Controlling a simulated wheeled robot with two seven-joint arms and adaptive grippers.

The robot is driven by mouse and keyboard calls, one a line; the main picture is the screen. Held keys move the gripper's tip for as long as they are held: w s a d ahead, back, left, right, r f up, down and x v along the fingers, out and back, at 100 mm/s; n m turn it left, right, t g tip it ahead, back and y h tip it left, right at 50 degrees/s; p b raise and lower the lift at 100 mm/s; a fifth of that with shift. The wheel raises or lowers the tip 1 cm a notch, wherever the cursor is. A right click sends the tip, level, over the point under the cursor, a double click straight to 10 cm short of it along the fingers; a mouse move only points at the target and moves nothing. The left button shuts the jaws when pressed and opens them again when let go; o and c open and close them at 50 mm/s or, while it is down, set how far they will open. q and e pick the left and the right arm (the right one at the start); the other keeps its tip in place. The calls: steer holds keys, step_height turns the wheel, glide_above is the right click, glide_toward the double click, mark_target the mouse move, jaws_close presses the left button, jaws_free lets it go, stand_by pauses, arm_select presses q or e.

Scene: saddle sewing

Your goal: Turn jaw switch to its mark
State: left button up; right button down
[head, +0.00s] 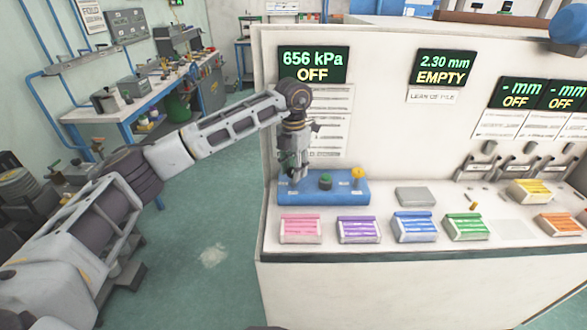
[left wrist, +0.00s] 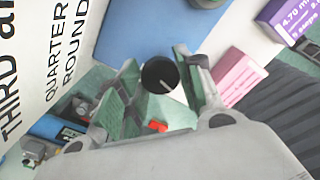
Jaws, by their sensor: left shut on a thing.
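The jaw switch, a round black knob (left wrist: 159,74) with a short pale line on its face, shows between my fingers in the left wrist view. It belongs to the blue control box (head: 345,196) on the counter; the box also shows in the left wrist view (left wrist: 150,30). My left gripper (head: 295,176) points down at the box's left end and is shut on the knob; its fingers also show in the left wrist view (left wrist: 163,88). A small red patch (left wrist: 155,126) shows between the fingers. The gripper hides the knob in the head view. My right gripper is not in view.
A green button (head: 325,180) and a yellow-topped lever (head: 358,174) stand on the box, right of my gripper. Pink (head: 300,229) and purple (head: 358,230) packs lie in front. A display (head: 313,64) reads "656 kPa OFF". Open floor lies left of the counter.

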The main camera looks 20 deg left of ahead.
arm_select(q)
steer(key=shift+r+n, duration=0.15)
steer(key=shift+n, duration=1.25)
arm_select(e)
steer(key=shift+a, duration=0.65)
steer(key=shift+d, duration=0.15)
arm_select(q)
steer(key=o, duration=0.7)
steer(key=shift+c, duration=0.2)
steer(key=o, duration=0.4)
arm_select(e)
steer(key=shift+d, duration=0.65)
arm_select(q)
steer(key=shift+r, duration=5.9)
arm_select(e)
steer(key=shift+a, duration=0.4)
